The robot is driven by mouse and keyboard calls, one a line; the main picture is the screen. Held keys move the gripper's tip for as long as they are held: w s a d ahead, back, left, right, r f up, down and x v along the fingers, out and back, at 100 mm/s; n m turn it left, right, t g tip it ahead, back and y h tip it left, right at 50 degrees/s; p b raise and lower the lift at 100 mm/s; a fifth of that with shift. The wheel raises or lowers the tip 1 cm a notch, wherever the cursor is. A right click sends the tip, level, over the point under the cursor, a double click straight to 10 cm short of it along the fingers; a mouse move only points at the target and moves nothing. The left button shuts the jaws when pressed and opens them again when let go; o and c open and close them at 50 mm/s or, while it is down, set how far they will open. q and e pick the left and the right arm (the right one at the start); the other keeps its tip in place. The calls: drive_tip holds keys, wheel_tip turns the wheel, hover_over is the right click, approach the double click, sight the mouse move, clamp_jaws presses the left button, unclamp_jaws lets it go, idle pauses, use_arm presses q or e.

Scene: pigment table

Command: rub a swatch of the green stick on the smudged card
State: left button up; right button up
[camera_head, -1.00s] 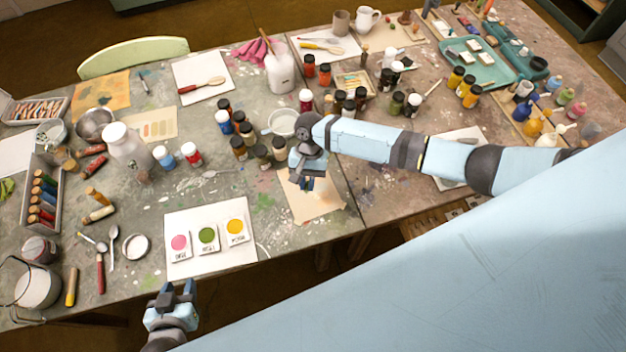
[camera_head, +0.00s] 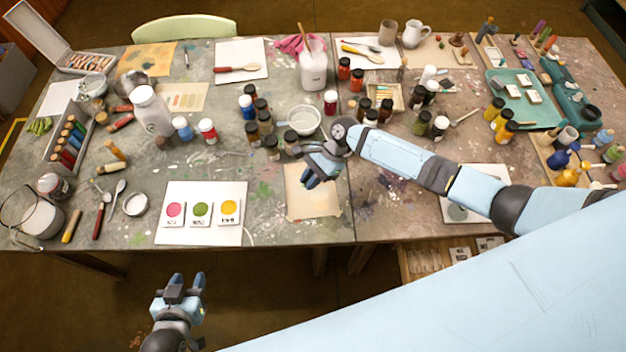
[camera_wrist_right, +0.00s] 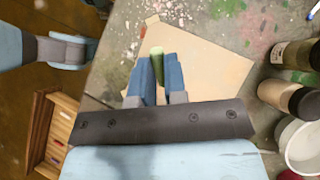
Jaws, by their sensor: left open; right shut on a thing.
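My right gripper (camera_head: 318,178) is shut on a short green stick (camera_wrist_right: 157,62), whose end stands out between the fingertips in the right wrist view. The gripper hangs over the upper part of a tan card (camera_head: 312,204) at the table's front edge; the card also shows in the right wrist view (camera_wrist_right: 205,72). I cannot tell whether the stick touches the card, and see no green mark on its visible part. Another tan sheet (camera_head: 146,66), with orange-brown smudges, lies at the back left. My left gripper (camera_head: 185,284) is open and empty, in front of the table.
A white sheet (camera_head: 205,232) with pink, green and yellow sample tiles lies left of the tan card. Dark jars (camera_head: 271,147) and a white bowl (camera_head: 303,121) stand close behind my right gripper. A tray of coloured sticks (camera_head: 56,162) is at the left.

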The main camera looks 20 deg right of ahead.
drive_tip(key=shift+f+b, duration=0.75)
drive_tip(key=shift+b, duration=0.1)
wheel_tip(320, 180, down, 4)
drive_tip(key=b, duration=0.5)
drive_tip(key=shift+f, duration=0.9)
